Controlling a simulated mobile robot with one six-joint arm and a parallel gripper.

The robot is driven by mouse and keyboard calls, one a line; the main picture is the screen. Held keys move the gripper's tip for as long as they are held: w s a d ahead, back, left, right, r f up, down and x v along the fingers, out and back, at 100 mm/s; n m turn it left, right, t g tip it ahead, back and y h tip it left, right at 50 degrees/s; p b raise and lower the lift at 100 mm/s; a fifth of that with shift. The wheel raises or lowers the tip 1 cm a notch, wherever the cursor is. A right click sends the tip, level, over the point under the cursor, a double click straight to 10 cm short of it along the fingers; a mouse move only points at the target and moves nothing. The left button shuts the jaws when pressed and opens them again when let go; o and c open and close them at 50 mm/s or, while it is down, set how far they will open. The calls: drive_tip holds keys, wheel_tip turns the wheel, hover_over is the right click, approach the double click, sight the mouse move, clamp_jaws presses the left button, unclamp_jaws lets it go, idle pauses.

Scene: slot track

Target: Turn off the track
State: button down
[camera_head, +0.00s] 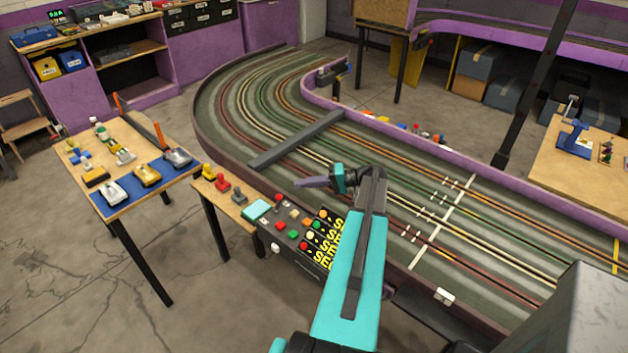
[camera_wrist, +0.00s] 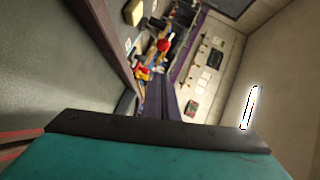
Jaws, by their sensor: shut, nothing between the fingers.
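The slot track (camera_head: 420,200) is a large grey-green surface with coloured lanes. A black control panel (camera_head: 290,250) sits at its near edge, with several red, green, orange and white buttons and yellow lettering. A red-topped knob (camera_head: 278,199) stands at the panel's far left part. Which control switches the track is too small to tell. My gripper (camera_head: 299,182) is shut and empty, above the track's near side and just beyond the panel, pointing left. Its shut fingers also show in the wrist view (camera_wrist: 164,97). My teal arm hides the panel's right end.
A wooden table (camera_head: 112,140) with toy cars on a blue mat stands left. A small shelf (camera_head: 222,198) with hand controllers adjoins the panel. A grey bridge (camera_head: 297,139) crosses the track. A black post (camera_head: 530,90) rises right. Open floor lies at lower left.

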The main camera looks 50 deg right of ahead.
sight(277, 204)
drive_tip(key=a, duration=0.1)
drive_tip(key=w+a+p, duration=0.1)
drive_tip(key=shift+w+a+f, duration=0.25)
drive_tip(key=shift+a+f, duration=0.1)
drive_tip(key=shift+a, duration=0.05)
drive_tip(key=shift+w+a+f+p, duration=0.2)
drive_tip(key=shift+a+f+p, duration=0.3)
drive_tip(key=shift+a, duration=0.3)
drive_tip(key=shift+a+b, duration=0.15)
drive_tip(key=shift+b, duration=0.3)
